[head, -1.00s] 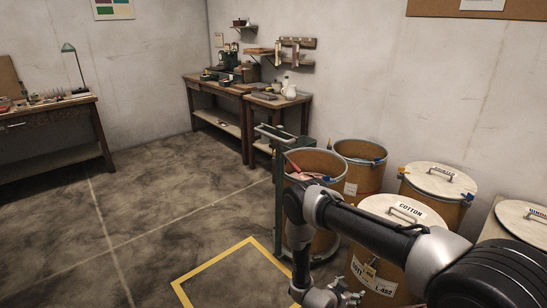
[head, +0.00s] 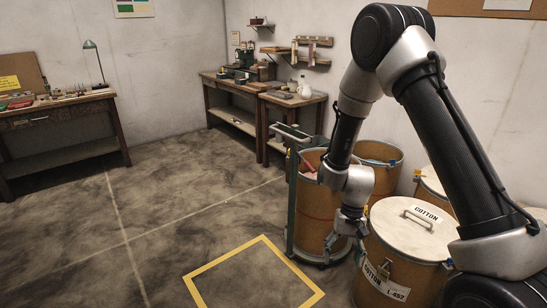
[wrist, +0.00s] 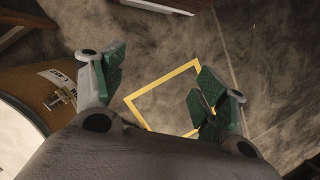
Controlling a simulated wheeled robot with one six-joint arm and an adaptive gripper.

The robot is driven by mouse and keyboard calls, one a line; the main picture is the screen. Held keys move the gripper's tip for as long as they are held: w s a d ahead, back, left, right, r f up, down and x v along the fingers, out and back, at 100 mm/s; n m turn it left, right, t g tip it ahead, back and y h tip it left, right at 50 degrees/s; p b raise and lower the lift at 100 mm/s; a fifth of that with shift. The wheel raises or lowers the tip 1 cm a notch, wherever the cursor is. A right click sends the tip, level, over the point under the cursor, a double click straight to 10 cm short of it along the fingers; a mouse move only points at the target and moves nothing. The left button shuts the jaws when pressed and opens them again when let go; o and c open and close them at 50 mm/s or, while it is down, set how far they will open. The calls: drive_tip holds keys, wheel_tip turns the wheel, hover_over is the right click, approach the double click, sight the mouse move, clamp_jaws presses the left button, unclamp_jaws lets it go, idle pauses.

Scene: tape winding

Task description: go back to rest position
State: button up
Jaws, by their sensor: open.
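My gripper (head: 346,228) hangs at the end of my folded arm in the head view, pointing down in front of the drums. In the wrist view my gripper (wrist: 155,100) shows two green-padded fingers spread wide, with nothing between them. Below the fingers lies the floor with a yellow square outline (wrist: 163,81). The same yellow outline (head: 212,265) is on the floor in the head view, left of my gripper. The gripper is apart from the floor.
A drum with a lid marked COTTON (head: 402,230) stands close right of my gripper. An open drum (head: 314,213) with a green trolley (head: 291,205) is behind it. Benches (head: 235,105) and a lamp desk (head: 60,125) line the walls. The floor at left is clear.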

drive_tip(key=s+d+r+t, duration=0.2)
drive_tip(key=s+d+r, duration=0.3)
drive_tip(key=r, duration=0.7)
drive_tip(key=s+d+r+t+h, duration=0.1)
drive_tip(key=s+d+r+t, duration=0.2)
drive_tip(key=r, duration=1)
drive_tip(key=s+d+r+n+t, duration=0.1)
drive_tip(key=s+d+r+t, duration=0.1)
drive_tip(key=s+d+r, duration=0.6)
wheel_tip(320, 180, up, 5)
drive_tip(key=shift+t, duration=0.3)
